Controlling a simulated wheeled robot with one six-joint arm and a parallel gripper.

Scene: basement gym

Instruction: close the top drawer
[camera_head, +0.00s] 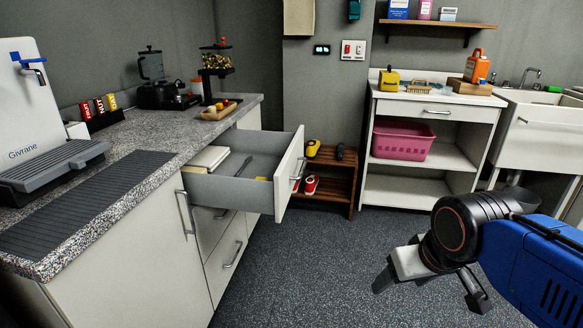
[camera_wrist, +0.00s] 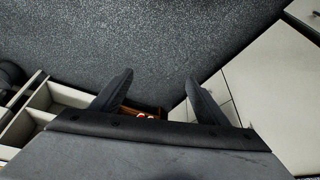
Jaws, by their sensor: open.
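The top drawer (camera_head: 232,194) of the grey-topped counter stands pulled out, with its white front panel (camera_head: 289,178) facing right and a handle on it. Inside lie a pale flat item (camera_head: 207,158) and a thin dark utensil (camera_head: 244,166). My gripper (camera_head: 431,292) is at the lower right, apart from the drawer and to the right of its front, over the floor. Its two fingers are spread with nothing between them. In the wrist view my gripper (camera_wrist: 159,76) shows both dark fingers apart. I cannot make out the open drawer clearly there.
Lower drawers (camera_head: 225,252) are shut. A wooden shoe rack (camera_head: 328,180) stands behind the drawer. A white shelf unit (camera_head: 430,150) holds a pink basket (camera_head: 402,141). The dark floor (camera_head: 310,270) between is clear.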

